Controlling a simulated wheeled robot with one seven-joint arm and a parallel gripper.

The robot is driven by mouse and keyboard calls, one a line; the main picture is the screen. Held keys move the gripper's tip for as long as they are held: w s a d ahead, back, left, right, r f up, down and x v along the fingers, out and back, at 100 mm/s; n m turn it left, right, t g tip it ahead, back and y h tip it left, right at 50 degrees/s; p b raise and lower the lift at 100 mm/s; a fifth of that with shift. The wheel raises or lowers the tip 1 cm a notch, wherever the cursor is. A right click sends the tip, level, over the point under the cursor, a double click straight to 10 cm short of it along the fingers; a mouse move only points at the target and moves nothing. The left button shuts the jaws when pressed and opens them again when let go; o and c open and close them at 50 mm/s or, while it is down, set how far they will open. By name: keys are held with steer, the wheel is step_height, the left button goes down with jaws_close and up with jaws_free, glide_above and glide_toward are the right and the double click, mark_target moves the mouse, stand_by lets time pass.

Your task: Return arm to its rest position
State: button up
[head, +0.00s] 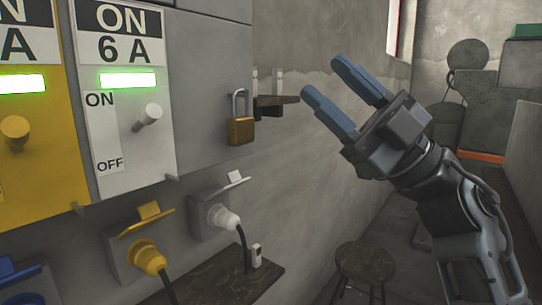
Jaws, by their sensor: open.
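My gripper (340,91) is raised at the right of the head view, with two blue fingers pointing up and left. Its fingers are apart and nothing is between them. It is clear of the panel and touches nothing that I can see. My arm comes up from the lower right corner, bent at the wrist.
A grey cabinet (210,90) at left carries a yellow panel (45,140) and a white panel (110,180), both lit green. A brass padlock (241,130) hangs on its edge. Below are a yellow plug (147,258), a white plug (224,220) and a wooden stool (365,264).

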steer(key=s+d+f+m+t+h+p, duration=0.2)
steer(key=s+d+f+m+t+h, duration=0.2)
steer(key=s+f+m+t+h, duration=0.55)
steer(key=s+d+f+m+t+h+p, duration=0.1)
steer(key=s+d+f+m+t+h, duration=0.45)
steer(key=f+m+h, duration=0.75)
steer(key=s+d+f+m+g+h+p, duration=0.1)
steer(key=s+f+g, duration=0.3)
steer(key=s, duration=0.8)
steer(key=s+d+f+m+g+h+p, duration=0.1)
steer(key=s+f, duration=0.5)
steer(key=s, duration=0.6)
steer(key=d+m+g, duration=0.1)
steer(key=d+g, duration=0.1)
steer(key=g, duration=0.1)
steer(key=shift+s+p, duration=0.3)
steer(key=shift+s, duration=0.05)
steer(key=shift+f+m+h, duration=0.1)
steer(key=shift+m+h, duration=0.15)
